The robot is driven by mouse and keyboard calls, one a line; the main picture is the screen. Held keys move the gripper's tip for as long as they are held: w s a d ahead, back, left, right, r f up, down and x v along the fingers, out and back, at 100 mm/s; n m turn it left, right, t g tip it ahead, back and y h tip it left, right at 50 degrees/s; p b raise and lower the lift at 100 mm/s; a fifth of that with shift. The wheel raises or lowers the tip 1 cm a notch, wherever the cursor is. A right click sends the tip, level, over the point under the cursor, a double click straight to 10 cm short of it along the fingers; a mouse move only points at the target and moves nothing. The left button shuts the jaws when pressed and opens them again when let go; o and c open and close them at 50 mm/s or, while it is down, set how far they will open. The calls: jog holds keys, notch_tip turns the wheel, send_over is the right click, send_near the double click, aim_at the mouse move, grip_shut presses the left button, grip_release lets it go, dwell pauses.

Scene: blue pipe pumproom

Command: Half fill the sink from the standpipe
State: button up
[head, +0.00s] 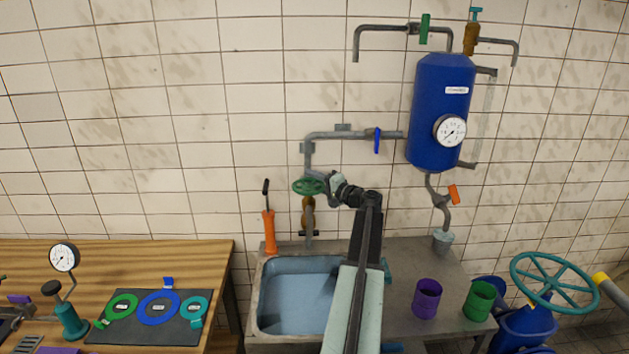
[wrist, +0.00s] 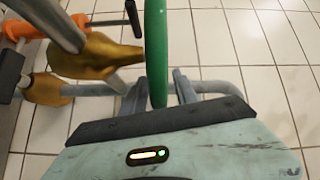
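The standpipe (head: 308,160) comes down the wall behind the sink, with a green handwheel (head: 309,186) and a brass valve body (head: 308,211). The sink (head: 253,318) below shows a flat blue-grey surface inside; I cannot tell its depth, and my arm covers its right part. No running stream is clear. My gripper (head: 329,184) is at the handwheel's right side. In the wrist view the green wheel rim (wrist: 156,50) passes between the two fingers of my gripper (wrist: 160,92), with a narrow gap showing on the right, so the fingers look open around it.
A blue tank (head: 440,105) with a gauge hangs at the upper right. A purple cup (head: 427,298) and a green cup (head: 479,300) stand right of the sink. A wooden bench (head: 150,262) is at the left.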

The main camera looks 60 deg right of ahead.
aim_at(322, 189)
grip_shut()
jog(key=shift+s+a, duration=0.1)
jog(key=shift+s+a+m+g+h, duration=0.1)
jog(key=shift+s+m+g+h, duration=0.15)
jog(key=shift+m+h, duration=0.55)
jog(key=shift+s+m+g+h, duration=0.25)
jog(key=shift+m+h, duration=0.25)
jog(key=shift+h, duration=0.5)
jog(key=m+g+h, duration=0.1)
jog(key=h, duration=0.1)
jog(key=s+m+g+h, duration=0.1)
jog(key=m+h, duration=0.1)
jog(key=s+m+g+h, duration=0.1)
jog(key=shift+a+g+h, duration=0.1)
jog(key=shift+g+h, duration=0.2)
jog(key=shift+h, duration=0.1)
jog(key=shift+s+a+m+g+h, duration=0.15)
jog(key=shift+s+m+g+h, duration=0.2)
jog(key=shift+m+g+h, duration=0.55)
jog(key=shift+s+a+m+g+h, duration=0.15)
jog(key=shift+s+m+g+h, duration=0.15)
jog(key=shift+m+g+h, duration=0.6)
jog(key=shift+s+a+m+g+h, duration=0.15)
jog(key=shift+s+m+g+h, duration=0.3)
jog(key=shift+m+g, duration=0.85)
jog(key=shift+g, duration=0.4)
